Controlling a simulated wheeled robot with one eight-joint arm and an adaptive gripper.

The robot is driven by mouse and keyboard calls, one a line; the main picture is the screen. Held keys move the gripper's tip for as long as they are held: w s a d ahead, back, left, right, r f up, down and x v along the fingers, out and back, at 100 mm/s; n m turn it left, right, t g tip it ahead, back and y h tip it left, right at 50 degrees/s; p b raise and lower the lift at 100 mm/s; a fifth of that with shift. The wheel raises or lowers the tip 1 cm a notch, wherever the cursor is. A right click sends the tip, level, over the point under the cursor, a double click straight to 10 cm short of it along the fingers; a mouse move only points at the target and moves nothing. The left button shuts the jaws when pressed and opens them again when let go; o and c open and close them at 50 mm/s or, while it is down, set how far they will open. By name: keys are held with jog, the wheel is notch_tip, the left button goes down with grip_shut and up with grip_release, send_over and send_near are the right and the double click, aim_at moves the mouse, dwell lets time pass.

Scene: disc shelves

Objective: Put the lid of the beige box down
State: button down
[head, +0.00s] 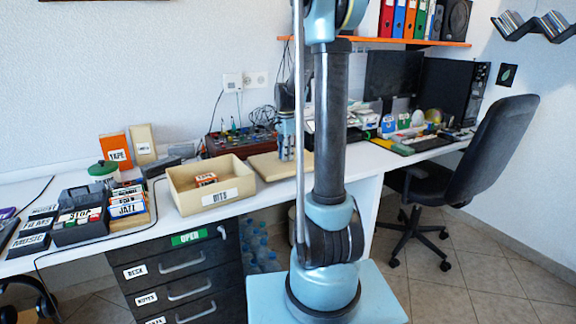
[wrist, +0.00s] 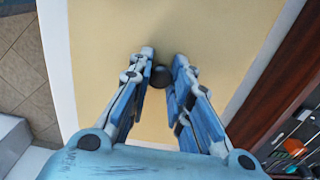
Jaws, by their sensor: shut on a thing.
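The beige box (head: 206,207) stands open on the desk, with a white "BITS" label on its front and a small orange labelled item (head: 206,179) inside. Its flat beige lid (head: 265,166) is just right of the box, level, at or very near the desk top; I cannot tell whether it touches. My gripper (head: 286,153) points down over the lid. In the wrist view, the gripper's blue fingers (wrist: 160,82) are closed around the dark round knob (wrist: 159,76) of the lid (wrist: 200,40). The knob is hidden in the head view.
A dark red device with knobs and cables (head: 240,140) stands behind the lid. Disc cases and a black "STOP" rack (head: 80,217) fill the left desk. Keyboard, monitor (head: 393,75) and small items stand at right.

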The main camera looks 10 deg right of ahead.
aim_at(286, 163)
jog(key=shift+f, duration=2.1)
jog(key=c, duration=1.5)
grip_release()
jog(key=shift+f, duration=0.1)
jog(key=shift+o, duration=0.2)
